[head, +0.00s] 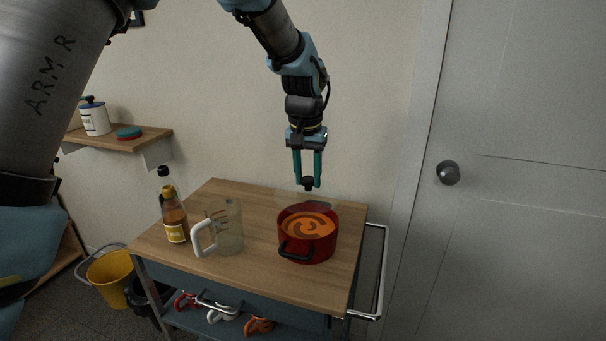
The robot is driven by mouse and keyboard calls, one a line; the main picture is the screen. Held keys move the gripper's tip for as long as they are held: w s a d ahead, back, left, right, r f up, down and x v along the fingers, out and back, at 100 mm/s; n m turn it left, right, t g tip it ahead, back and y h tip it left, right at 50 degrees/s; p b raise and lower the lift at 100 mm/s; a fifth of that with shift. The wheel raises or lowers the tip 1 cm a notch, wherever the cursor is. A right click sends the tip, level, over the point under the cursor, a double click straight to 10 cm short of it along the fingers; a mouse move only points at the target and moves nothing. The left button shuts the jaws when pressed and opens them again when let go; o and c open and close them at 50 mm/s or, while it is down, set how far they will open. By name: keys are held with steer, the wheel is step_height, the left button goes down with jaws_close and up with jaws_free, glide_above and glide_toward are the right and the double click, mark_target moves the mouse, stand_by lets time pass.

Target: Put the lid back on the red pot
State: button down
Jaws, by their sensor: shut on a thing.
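The red pot (308,250) stands on the right part of the wooden cart top, with black handles and orange soup inside. Its top is uncovered enough for the soup to show clearly. My gripper (308,182) is above the pot, pointing down, with its two teal fingers shut on the dark knob of the lid (308,186). The lid's clear glass is faint below the knob, near the pot's far rim. I cannot tell whether its edge touches the pot.
A glass measuring jug (230,238) with a white handle and a sauce bottle (175,220) stand left of the pot on the cart top (265,200). A metal rail (384,270) runs along the cart's right side. A wall shelf (150,140) is at left, a door (530,200) at right.

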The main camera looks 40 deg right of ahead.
mark_target(308, 190)
steer(key=shift+f+b, duration=1.4)
steer(key=shift+f, duration=0.6)
steer(key=shift+f+b, duration=0.4)
steer(key=shift+f, duration=0.5)
steer(key=shift+f, duration=0.55)
stand_by(0.4)
stand_by(0.8)
steer(key=shift+c, duration=1.9)
jaws_free()
steer(key=shift+o, duration=0.3)
steer(key=o, duration=0.3)
steer(key=shift+r, duration=0.1)
